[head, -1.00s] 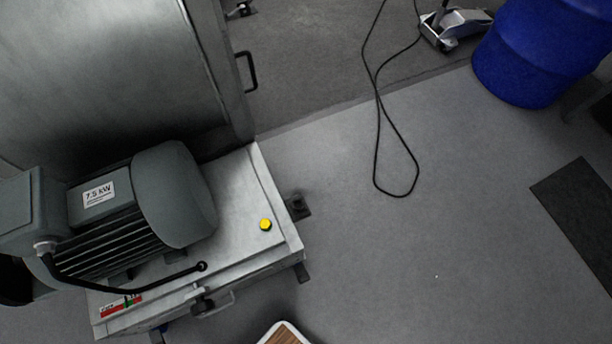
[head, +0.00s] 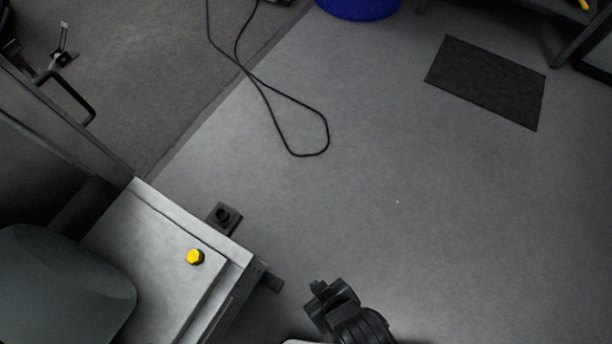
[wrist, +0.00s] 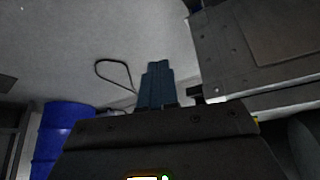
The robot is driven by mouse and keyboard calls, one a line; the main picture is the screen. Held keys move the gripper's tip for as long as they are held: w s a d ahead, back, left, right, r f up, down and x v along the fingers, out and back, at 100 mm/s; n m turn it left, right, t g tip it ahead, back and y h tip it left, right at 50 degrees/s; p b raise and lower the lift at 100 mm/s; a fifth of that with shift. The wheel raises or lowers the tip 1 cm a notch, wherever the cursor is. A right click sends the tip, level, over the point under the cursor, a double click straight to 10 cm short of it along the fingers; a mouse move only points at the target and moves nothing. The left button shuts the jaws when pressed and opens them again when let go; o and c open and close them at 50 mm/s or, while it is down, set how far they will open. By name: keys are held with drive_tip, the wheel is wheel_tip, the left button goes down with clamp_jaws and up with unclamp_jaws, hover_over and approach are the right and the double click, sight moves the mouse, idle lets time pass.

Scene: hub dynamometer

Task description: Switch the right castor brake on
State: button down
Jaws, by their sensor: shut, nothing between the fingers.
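My gripper (head: 320,288) shows as a dark shape at the bottom of the head view, just right of the grey machine base's (head: 225,300) corner. In the wrist view its fingers (wrist: 157,85) are together and empty. In the head view, a dark flat tab (head: 270,281) sticks out low at the base's right corner, left of my gripper and apart from it. A black bracket with a round top (head: 224,217) projects from the base's far side. I cannot tell which is the right castor brake, nor its setting.
A yellow knob (head: 195,257) and a grey motor (head: 65,290) are on the base. A cabinet handle (head: 72,95) is at upper left. A black cable (head: 300,115) loops on the floor. A blue drum (head: 358,6) and dark mat (head: 488,82) lie beyond. The middle floor is clear.

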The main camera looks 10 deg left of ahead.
drive_tip(key=w+a+f+n+g+h+b, duration=0.1)
drive_tip(key=a+f+n+g+h+b, duration=0.1)
drive_tip(key=a+f, duration=0.7)
drive_tip(key=a+n+g+b, duration=0.1)
drive_tip(key=a+n+b, duration=0.1)
drive_tip(key=a+b, duration=0.1)
drive_tip(key=shift+w+f+n+h, duration=0.15)
drive_tip(key=shift+f+n+h, duration=0.15)
drive_tip(key=b, duration=0.6)
hover_over(277, 284)
drive_tip(key=f, duration=0.6)
drive_tip(key=a+f, duration=0.1)
drive_tip(key=f, duration=0.3)
drive_tip(key=shift+w, duration=0.2)
drive_tip(key=f, duration=0.1)
drive_tip(key=d+f+b, duration=0.1)
drive_tip(key=f, duration=0.1)
drive_tip(key=shift+s, duration=0.15)
drive_tip(key=shift+s+d+f+b, duration=0.1)
drive_tip(key=shift+d+f+b, duration=0.1)
drive_tip(key=shift+f+b, duration=0.2)
